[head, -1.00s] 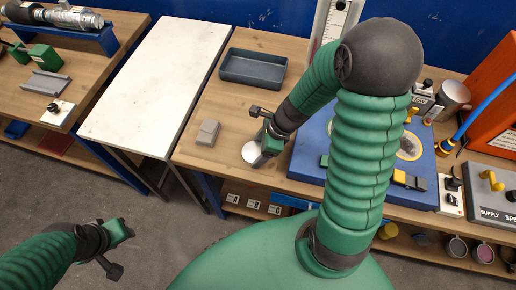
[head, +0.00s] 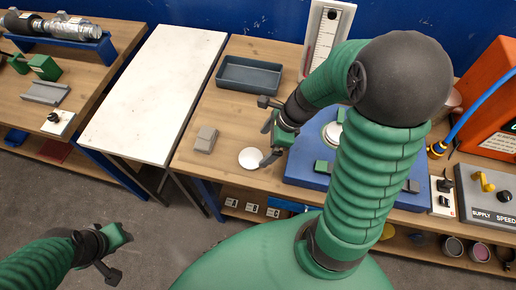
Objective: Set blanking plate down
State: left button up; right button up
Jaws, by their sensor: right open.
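The blanking plate (head: 251,158), a pale round disc, lies flat on the wooden bench near its front edge. My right gripper (head: 268,145) is open, just right of the disc and slightly above the bench. A dark fingertip is close to the disc's right edge; I cannot tell whether it touches. My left gripper (head: 118,256) hangs over the floor at lower left, away from the benches; its jaw opening is not clear.
A grey block (head: 205,139) sits left of the disc, and an empty dark tray (head: 249,76) behind it. A blue fixture (head: 310,173) stands to the right, partly hidden by my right arm. The white table (head: 155,95) is clear.

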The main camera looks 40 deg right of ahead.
jog(key=s+a+r+n+h, duration=0.1)
jog(key=a+n, duration=0.3)
jog(key=n, duration=0.9)
jog(key=s+a+n+h, duration=0.1)
jog(key=a+n+h, duration=0.1)
jog(key=n, duration=1)
jog(key=shift+a+r+n+h, duration=0.3)
jog(key=shift+a+r+n, duration=0.1)
jog(key=shift+a, duration=0.5)
jog(key=shift+d+f, duration=0.1)
jog(key=shift+d, duration=0.15)
jog(key=shift+a, duration=0.1)
